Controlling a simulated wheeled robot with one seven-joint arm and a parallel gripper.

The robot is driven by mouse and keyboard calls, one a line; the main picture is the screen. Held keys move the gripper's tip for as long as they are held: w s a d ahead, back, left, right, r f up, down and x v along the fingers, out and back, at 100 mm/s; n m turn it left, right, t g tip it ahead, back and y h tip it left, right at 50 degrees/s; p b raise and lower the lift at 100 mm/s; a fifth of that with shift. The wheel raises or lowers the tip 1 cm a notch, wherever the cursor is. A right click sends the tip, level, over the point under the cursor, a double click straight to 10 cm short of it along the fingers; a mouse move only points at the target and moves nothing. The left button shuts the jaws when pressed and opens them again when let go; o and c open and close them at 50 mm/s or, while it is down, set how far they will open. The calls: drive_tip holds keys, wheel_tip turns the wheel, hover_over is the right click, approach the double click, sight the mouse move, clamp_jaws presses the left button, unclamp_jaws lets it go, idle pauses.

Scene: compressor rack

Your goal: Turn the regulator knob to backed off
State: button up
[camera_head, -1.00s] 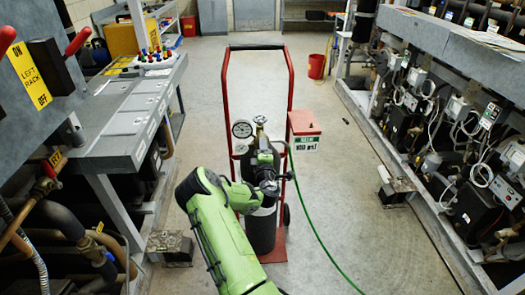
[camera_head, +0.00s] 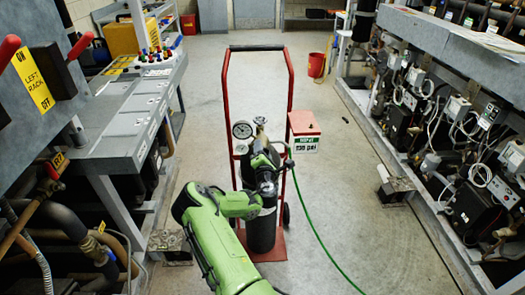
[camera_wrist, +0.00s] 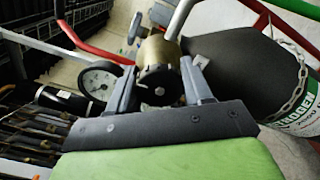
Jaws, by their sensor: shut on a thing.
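A red cart (camera_head: 226,90) carries the cylinder. A red box with a psi sign (camera_head: 305,143) is on its right, and a green hose (camera_head: 320,235) runs down to the floor. Equipment racks line both sides.

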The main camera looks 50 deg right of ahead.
drive_tip(key=shift+f, duration=0.1)
idle(0.3)
drive_tip(key=o, duration=1)
drive_tip(key=shift+o, duration=0.2)
